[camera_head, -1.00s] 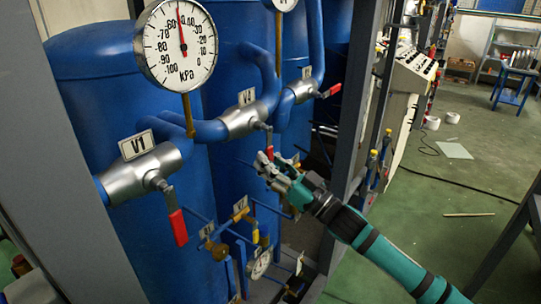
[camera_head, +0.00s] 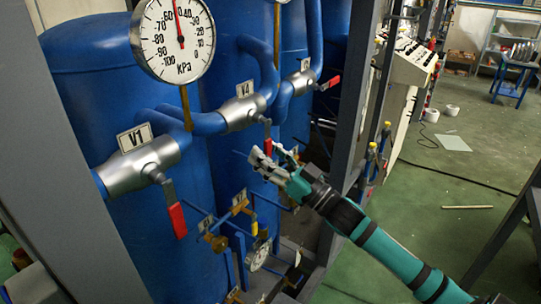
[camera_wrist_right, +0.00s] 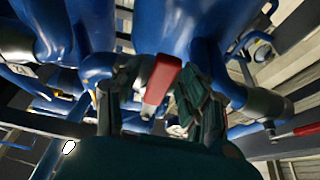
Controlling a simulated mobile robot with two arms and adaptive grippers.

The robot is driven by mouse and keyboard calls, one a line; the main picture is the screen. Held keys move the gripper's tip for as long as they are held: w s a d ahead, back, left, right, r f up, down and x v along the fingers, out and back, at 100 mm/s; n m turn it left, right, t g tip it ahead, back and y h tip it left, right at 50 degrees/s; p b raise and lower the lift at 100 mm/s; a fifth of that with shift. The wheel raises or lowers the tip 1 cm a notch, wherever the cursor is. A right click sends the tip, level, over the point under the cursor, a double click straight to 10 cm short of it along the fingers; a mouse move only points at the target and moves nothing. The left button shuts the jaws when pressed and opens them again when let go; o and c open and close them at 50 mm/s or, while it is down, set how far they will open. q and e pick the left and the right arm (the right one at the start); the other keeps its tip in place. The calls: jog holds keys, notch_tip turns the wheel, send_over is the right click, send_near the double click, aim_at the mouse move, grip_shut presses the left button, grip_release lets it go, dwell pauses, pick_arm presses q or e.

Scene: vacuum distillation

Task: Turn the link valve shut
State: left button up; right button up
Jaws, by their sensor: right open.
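The middle valve (camera_head: 241,113), a silver body on a blue pipe with a small tag that looks like V4, links two blue tanks. Its red handle (camera_head: 267,146) hangs down. My right gripper (camera_head: 272,163) is open just below and around that handle. In the right wrist view a red handle (camera_wrist_right: 160,80) lies between the two spread fingers; I cannot tell whether they touch it. The lower end of the handle is partly hidden by the gripper in the head view. My left gripper is not in view.
Valve V1 (camera_head: 139,166) with a hanging red handle (camera_head: 177,219) is at the left. Another valve (camera_head: 301,82) with a red handle is at the right. A gauge (camera_head: 173,40) stands above. A grey post (camera_head: 360,90) rises beside my right arm. Small pipes lie below.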

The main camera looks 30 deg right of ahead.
jog(key=shift+s+d+f, duration=0.15)
jog(key=shift+s+f, duration=0.15)
jog(key=shift+s, duration=0.05)
jog(key=v, duration=1.1)
jog(key=shift+r, duration=0.15)
jog(key=shift+s, duration=0.1)
